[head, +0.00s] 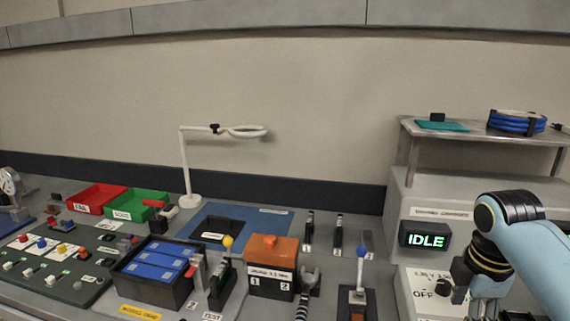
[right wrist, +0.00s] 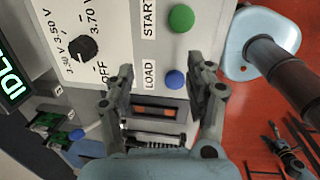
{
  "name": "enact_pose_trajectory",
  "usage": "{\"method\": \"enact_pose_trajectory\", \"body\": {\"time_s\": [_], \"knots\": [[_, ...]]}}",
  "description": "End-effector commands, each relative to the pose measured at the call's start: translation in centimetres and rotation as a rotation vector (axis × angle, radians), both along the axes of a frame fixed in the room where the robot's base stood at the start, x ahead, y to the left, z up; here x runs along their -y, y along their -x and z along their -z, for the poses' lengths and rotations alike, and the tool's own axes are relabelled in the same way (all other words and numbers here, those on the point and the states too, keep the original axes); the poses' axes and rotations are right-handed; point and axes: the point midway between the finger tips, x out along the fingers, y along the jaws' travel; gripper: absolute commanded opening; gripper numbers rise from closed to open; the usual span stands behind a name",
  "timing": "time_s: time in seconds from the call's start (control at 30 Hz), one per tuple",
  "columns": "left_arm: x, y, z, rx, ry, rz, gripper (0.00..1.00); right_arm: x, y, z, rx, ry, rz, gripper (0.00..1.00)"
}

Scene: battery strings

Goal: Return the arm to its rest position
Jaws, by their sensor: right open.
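My right arm (head: 540,250) comes in from the right in the head view, light blue with dark joints. My right gripper (head: 487,308) hangs at the bottom edge of that view, partly cut off. In the right wrist view the right gripper (right wrist: 160,85) is open, its two fingers wide apart with nothing between them. Beyond the fingers is the panel with a green START button (right wrist: 181,18), a blue LOAD button (right wrist: 175,80) and a slot with orange inside (right wrist: 155,111). My left gripper is not in view.
The display (head: 425,240) reads IDLE above a knob (head: 443,287). On the bench are an orange-topped box (head: 272,250), a black tray with blue blocks (head: 150,290), red (head: 95,197) and green bins (head: 137,203), and a lamp (head: 186,165). A shelf (head: 480,135) stands behind my arm.

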Motion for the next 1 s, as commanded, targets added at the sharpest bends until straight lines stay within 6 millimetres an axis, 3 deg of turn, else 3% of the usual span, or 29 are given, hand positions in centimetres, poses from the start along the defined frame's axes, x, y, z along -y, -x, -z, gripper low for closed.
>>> {"method": "enact_pose_trajectory", "body": {"time_s": [0.03,0.1,0.2,0.4,0.8,1.0], "knots": [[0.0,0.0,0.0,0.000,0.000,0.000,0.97,-0.8,3.2,0.9,0.027,-0.010,0.126,0.55],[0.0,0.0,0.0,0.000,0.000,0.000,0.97,-1.8,6.8,1.3,0.078,-0.035,0.322,0.55],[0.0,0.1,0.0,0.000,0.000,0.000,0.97,-2.8,10.9,0.9,0.135,-0.075,0.546,0.55],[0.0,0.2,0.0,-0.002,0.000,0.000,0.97,-4.1,16.7,-0.8,0.204,-0.150,0.858,0.55],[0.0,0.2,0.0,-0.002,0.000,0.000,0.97,-5.5,24.0,-5.2,0.280,-0.284,1.285,0.55],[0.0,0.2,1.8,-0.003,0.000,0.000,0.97,-5.2,22.9,0.6,0.266,-0.272,1.292,0.55]]}}
